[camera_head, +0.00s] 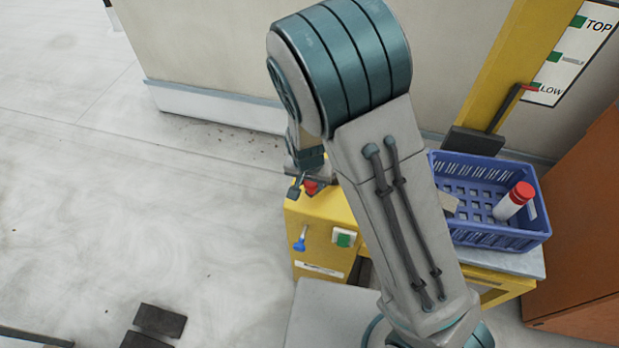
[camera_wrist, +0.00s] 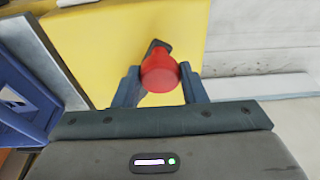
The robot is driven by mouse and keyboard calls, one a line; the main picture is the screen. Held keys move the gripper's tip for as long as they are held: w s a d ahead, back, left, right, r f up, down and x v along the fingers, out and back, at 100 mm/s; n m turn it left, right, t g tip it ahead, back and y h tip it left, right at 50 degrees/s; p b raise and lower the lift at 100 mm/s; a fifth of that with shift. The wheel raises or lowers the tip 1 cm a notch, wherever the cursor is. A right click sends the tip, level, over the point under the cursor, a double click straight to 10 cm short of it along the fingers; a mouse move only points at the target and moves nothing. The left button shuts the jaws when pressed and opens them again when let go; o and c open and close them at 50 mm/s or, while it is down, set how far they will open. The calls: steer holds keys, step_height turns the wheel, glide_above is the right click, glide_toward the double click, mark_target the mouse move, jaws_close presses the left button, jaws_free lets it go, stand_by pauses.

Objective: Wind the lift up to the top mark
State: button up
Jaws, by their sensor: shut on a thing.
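My gripper (camera_head: 302,184) is at the top of the yellow winch box (camera_head: 318,228), partly hidden by my arm. In the wrist view its two fingers are closed around a red knob (camera_wrist: 160,71) on a dark crank arm (camera_wrist: 155,47). The lift has a yellow mast (camera_head: 513,62) and a platform (camera_head: 508,262). Its red pointer (camera_head: 530,87) is level with the LOW mark on the white scale board (camera_head: 573,58). The green TOP mark (camera_head: 579,21) is well above the pointer.
A blue crate (camera_head: 490,236) on the platform holds a red-capped white bottle (camera_head: 514,201) and a tan item. A blue lever (camera_head: 300,240) and a green button (camera_head: 343,238) are on the winch box front. A brown cabinet (camera_head: 580,240) stands at right. Floor at left is mostly clear.

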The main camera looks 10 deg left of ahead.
steer(key=shift+s+d+f, duration=0.15)
steer(key=shift+s+d, duration=0.4)
steer(key=shift+d, duration=0.3)
steer(key=shift+s+d, duration=0.2)
steer(key=shift+d, duration=0.3)
steer(key=shift+s+d, duration=0.15)
steer(key=shift+d, duration=0.3)
steer(key=shift+d, duration=0.1)
steer(key=shift+s+d+b, duration=0.1)
steer(key=shift+d+b, duration=0.35)
steer(key=shift+d, duration=0.45)
steer(key=shift+d, duration=0.15)
